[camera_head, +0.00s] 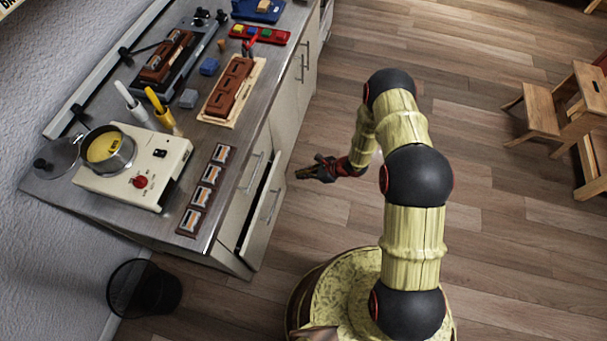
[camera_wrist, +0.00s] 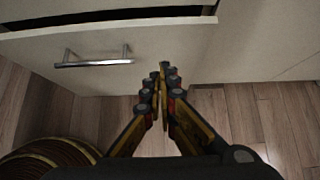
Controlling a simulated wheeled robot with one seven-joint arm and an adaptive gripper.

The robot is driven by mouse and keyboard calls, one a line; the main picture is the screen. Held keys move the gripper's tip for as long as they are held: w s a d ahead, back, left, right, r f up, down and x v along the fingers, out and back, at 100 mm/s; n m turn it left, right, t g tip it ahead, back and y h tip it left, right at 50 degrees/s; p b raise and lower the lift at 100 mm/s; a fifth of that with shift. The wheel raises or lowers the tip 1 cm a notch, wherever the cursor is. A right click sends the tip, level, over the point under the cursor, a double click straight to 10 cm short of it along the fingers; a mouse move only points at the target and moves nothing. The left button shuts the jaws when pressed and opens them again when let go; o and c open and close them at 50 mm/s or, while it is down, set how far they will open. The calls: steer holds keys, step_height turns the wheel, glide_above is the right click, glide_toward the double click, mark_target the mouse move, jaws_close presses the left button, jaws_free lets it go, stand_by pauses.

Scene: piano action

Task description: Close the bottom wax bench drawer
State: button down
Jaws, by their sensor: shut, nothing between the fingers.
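The bottom wax bench drawer (camera_head: 264,220) stands part-way out at the near end of the bench's front, with a dark gap behind its pale front panel. In the wrist view the drawer front (camera_wrist: 150,45) fills the upper left, with a metal bar handle (camera_wrist: 95,60) and the dark opening along its top edge. My gripper (camera_head: 300,172) is in front of the bench, on the aisle side, just right of the drawer in the head view. Its fingers (camera_wrist: 160,75) are shut together and empty, to the right of the handle. I cannot tell whether the fingertips touch the panel.
The bench top (camera_head: 150,225) carries a wax pot (camera_head: 108,150) on a white heater, trays and tools. A black waste bin (camera_head: 145,288) stands by the bench's near end. A wooden step stool (camera_head: 540,112) is at the right. The wooden floor between is clear.

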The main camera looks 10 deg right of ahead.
mark_target(274, 171)
steer(key=shift+w+a+f+b, duration=0.5)
steer(key=shift+a+f, duration=0.15)
steer(key=shift+a, duration=0.65)
steer(key=shift+w+a+f+b, duration=0.5)
steer(key=shift+a+f, duration=0.2)
steer(key=shift+a, duration=0.55)
steer(key=shift+w+a+f+b, duration=0.4)
steer(key=shift+w+a+f, duration=0.2)
steer(key=shift+a, duration=0.7)
steer(key=a, duration=0.1)
steer(key=w+a+b, duration=0.1)
steer(key=a, duration=0.2)
steer(key=shift+w+a+f, duration=0.1)
steer(key=shift+w+a, duration=0.1)
steer(key=shift+w, duration=0.2)
